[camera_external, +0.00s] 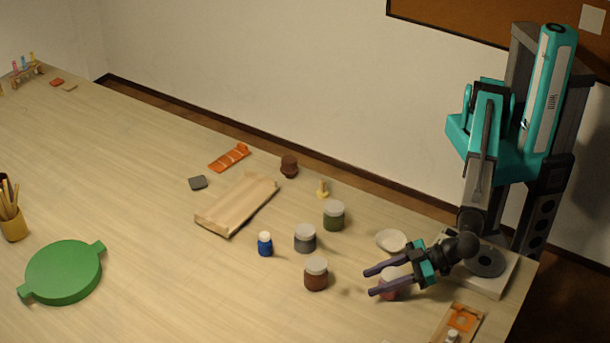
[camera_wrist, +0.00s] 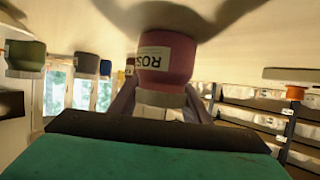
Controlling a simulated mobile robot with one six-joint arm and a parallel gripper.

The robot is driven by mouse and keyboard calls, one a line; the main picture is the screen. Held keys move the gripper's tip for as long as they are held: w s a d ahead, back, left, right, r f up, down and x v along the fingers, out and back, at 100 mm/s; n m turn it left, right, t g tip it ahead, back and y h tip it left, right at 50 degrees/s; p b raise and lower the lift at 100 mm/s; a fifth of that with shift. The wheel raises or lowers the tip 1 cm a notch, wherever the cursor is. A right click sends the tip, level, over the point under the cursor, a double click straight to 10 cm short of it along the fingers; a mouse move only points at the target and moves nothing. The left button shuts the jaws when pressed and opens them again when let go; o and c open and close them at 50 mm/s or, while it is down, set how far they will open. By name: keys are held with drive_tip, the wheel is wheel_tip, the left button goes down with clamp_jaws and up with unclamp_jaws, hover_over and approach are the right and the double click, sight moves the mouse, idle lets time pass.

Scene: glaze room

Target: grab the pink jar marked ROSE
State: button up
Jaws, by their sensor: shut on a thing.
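The pink jar (camera_external: 389,290) with a pale lid is at the right of the table in the external view, partly hidden by my gripper (camera_external: 369,282). In the wrist view, which appears upside down, the jar (camera_wrist: 185,45) shows a white label reading "ROS", the rest turned out of sight. My gripper (camera_wrist: 160,101) has one finger on each side of it near the pale lid and is shut on it. The jar looks upright; I cannot tell whether its base touches the table.
A red-brown jar (camera_external: 316,275), a grey jar (camera_external: 305,239) and a green jar (camera_external: 334,216) stand left of my gripper. A white bowl (camera_external: 391,241) is close behind it. The front middle is clear.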

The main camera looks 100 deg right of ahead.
drive_tip(key=shift+r, duration=0.15)
drive_tip(key=shift+r+b, duration=0.8)
drive_tip(key=shift+r, duration=0.55)
drive_tip(key=shift+s+d+r, duration=0.1)
drive_tip(key=shift+r, duration=0.15)
drive_tip(key=s+d+r+b, duration=0.1)
drive_tip(key=s+d+b, duration=0.3)
drive_tip(key=s+d, duration=0.6)
drive_tip(key=shift+s+d+r+b, duration=0.3)
drive_tip(key=shift+s+d, duration=0.1)
drive_tip(key=shift+s, duration=0.35)
